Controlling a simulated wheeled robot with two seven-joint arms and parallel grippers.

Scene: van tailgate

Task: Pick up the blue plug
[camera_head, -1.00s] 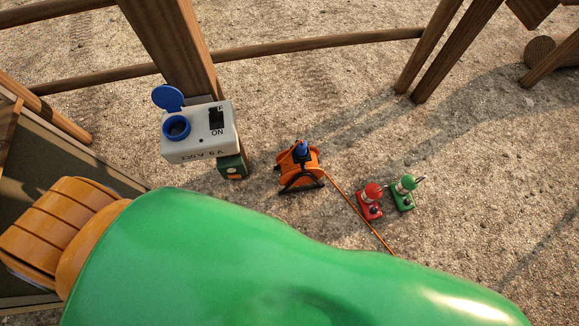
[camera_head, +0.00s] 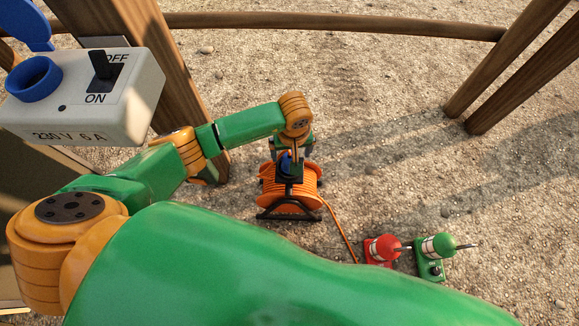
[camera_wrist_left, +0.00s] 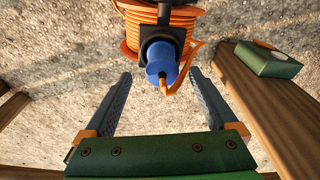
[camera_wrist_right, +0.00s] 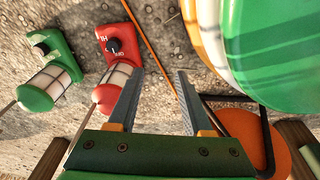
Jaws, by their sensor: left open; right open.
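The blue plug (camera_head: 287,162) sits in a black holder on top of an orange cable reel (camera_head: 284,190) on the sandy ground. In the left wrist view the plug (camera_wrist_left: 161,62) shows from above with an orange cable at its end. My left gripper (camera_head: 290,150) is over the reel, close to the plug. In its wrist view the open jaws (camera_wrist_left: 160,82) lie to either side, with the plug near the top between the fingertips, not gripped. My right gripper (camera_wrist_right: 158,75) is open and empty, near a red lantern and an orange cable.
A grey socket box (camera_head: 85,95) with a blue lid and switch is mounted on a wooden post at left. A red lantern (camera_head: 382,249) and a green lantern (camera_head: 437,247) stand right of the reel. Wooden poles stand around; sand behind the reel is clear.

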